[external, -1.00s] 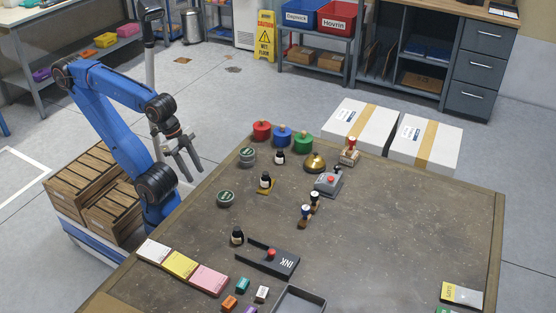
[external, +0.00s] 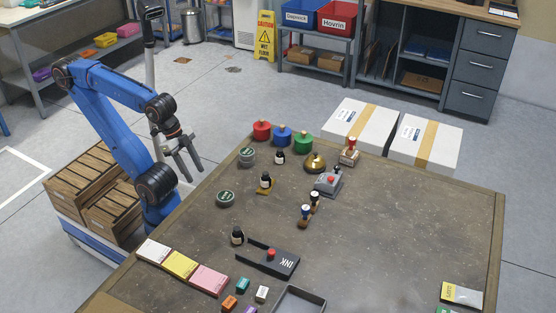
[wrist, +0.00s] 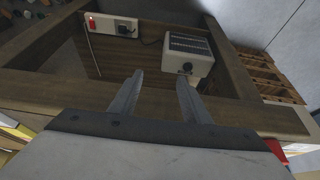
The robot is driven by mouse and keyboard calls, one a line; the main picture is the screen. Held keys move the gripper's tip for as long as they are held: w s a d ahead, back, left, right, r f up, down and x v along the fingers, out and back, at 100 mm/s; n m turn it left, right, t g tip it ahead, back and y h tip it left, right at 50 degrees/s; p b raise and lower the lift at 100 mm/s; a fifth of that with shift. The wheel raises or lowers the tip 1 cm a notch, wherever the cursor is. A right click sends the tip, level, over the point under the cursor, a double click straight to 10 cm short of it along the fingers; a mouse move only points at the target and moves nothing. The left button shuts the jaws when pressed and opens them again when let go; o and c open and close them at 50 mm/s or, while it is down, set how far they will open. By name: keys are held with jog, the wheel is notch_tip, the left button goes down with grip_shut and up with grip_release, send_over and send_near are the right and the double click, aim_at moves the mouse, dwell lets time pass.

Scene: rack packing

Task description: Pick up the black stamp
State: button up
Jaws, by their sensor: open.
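A stamp with a black knob (external: 314,197) stands on the dark work table (external: 400,215), right behind a stamp with a blue knob (external: 305,212). The two look close together, and I cannot tell if they touch. My gripper (external: 189,173) hangs open and empty off the table's left edge, well to the left of the stamps. In the wrist view my open fingers (wrist: 160,78) point at a wooden frame, with nothing between them. The stamps do not show in the wrist view.
A grey device with a red button (external: 328,182), a brass bell (external: 315,162) and a red-knobbed stamp (external: 350,153) stand behind the black stamp. The table's right half is mostly clear.

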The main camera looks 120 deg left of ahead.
jog(key=shift+r, duration=0.1)
jog(key=w+r+m, duration=0.1)
jog(key=w+r, duration=0.2)
jog(key=w+r+m, duration=0.1)
jog(key=w+r, duration=0.2)
jog(key=w+r+m+g, duration=0.1)
jog(key=w+r, duration=0.2)
jog(key=r, duration=0.1)
jog(key=shift+w+m, duration=0.35)
jog(key=shift+m, duration=0.05)
jog(key=w+r+m+g, duration=0.1)
jog(key=w+r+m, duration=0.3)
jog(key=w+r, duration=0.6)
notch_tip(320, 180, up, 2)
jog(key=m+g, duration=0.3)
jog(key=m, duration=0.7)
send_over(315, 193)
notch_tip(315, 193, down, 17)
jog(key=shift+r, duration=0.15)
grip_shut()
